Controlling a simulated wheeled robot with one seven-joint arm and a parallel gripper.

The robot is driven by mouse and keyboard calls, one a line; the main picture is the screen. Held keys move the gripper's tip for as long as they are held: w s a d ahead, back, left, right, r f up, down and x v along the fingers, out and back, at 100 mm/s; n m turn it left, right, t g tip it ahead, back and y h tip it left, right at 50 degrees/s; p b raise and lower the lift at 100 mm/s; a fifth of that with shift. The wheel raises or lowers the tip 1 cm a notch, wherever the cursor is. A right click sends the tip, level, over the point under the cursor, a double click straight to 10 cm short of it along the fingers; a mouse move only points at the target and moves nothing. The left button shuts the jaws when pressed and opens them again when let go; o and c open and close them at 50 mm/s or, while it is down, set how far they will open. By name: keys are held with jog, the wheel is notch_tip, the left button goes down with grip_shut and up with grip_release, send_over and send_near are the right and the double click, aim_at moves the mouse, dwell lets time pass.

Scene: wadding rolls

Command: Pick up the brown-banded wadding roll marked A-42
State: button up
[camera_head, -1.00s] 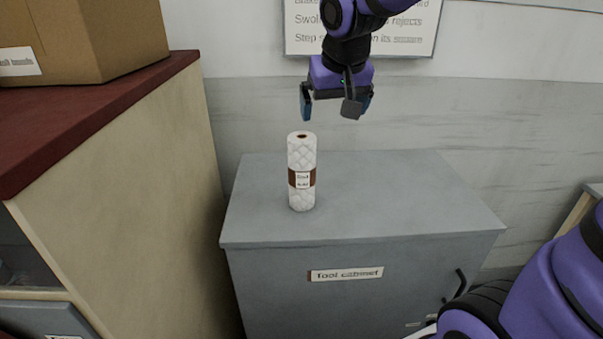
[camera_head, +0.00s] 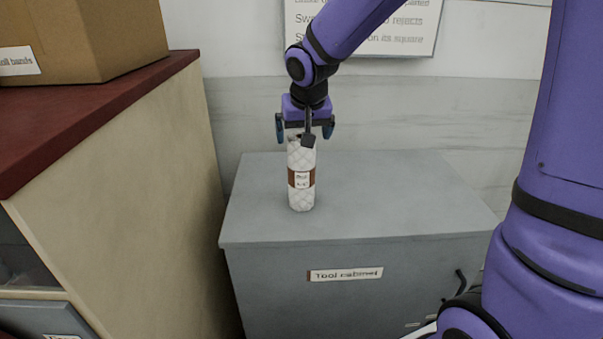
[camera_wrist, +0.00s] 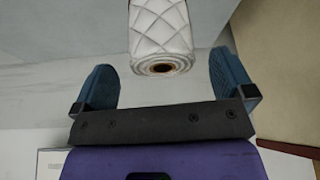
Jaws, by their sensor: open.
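A white quilted wadding roll (camera_head: 301,200) with a brown band and a small white label stands upright on the grey tool cabinet (camera_head: 400,200). The label's writing is too small to read surely. My gripper (camera_head: 305,136) is open above the roll's top end, pointing down, and covers part of that end in the head view. In the wrist view the roll (camera_wrist: 161,32) shows its near end with a dark core, centred between the two blue fingers of my gripper (camera_wrist: 163,85). Neither finger touches it there. The band is out of the wrist view.
A cardboard box (camera_head: 100,40) sits on a dark red top (camera_head: 110,105) of the beige unit at left, which rises higher than the cabinet. A white wall sign (camera_head: 400,30) hangs behind. The cabinet top right of the roll is clear.

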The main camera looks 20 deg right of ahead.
aim_at(301, 164)
jog(key=x, duration=0.4)
jog(key=shift+w+a+f, duration=0.1)
jog(key=shift+w+f, duration=0.05)
jog(key=c, duration=1.2)
